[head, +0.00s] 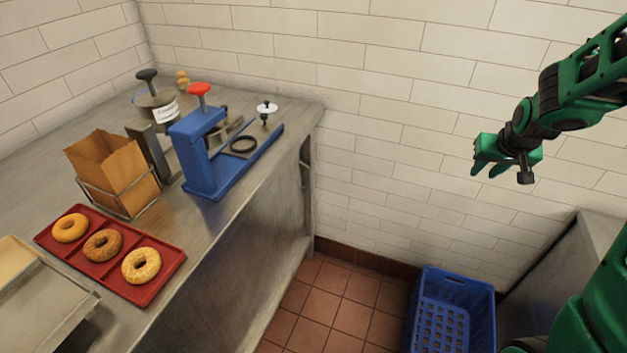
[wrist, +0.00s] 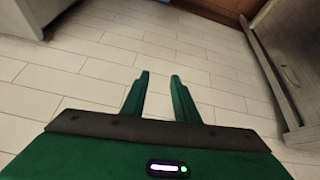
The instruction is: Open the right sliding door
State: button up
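The steel counter (head: 215,235) stands at the left in the head view, with a plain metal front (head: 240,275) below its top. I cannot clearly make out a seam or handle that marks the right sliding door. A steel panel with a raised edge (wrist: 268,75) shows at the right of the wrist view; I cannot tell whether it is the door. My gripper (head: 487,168) is in the air before the white brick wall, right of the counter and apart from it. In the wrist view its two green fingers (wrist: 160,78) are apart with nothing between them.
A blue crate (head: 486,300) stands on the tiled floor (head: 340,305) beside a grey steel unit (head: 565,262). The counter bears a blue press (head: 195,160), a paper bag (head: 112,170) and a red tray (head: 103,277) with bagels. Floor between counter and crate is clear.

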jog(key=w+a+f+n+t+y, duration=0.25)
jog(key=w+a+f, duration=0.45)
jog(key=w+a, duration=0.35)
jog(key=w+a+f+n+t+y, duration=0.1)
jog(key=w+a+f+n+t, duration=0.25)
jog(key=w+a+f, duration=0.45)
jog(key=s+a+f+n+t+y, duration=0.15)
jog(key=a+f+y, duration=0.35)
jog(key=a, duration=0.6)
jog(key=s+a+f+n+t+y, duration=0.1)
jog(key=a+f+n+t+y, duration=0.15)
jog(key=a+f, duration=0.6)
jog(key=a+r+x, duration=0.1)
jog(key=x, duration=1)
jog(key=shift+a+r+m, duration=0.3)
jog(key=shift+a+r, duration=0.05)
jog(key=shift+s, duration=0.1)
jog(key=shift+c, duration=0.6)
jog(key=c, duration=0.6)
grip_shut()
jog(key=shift+d, duration=0.3)
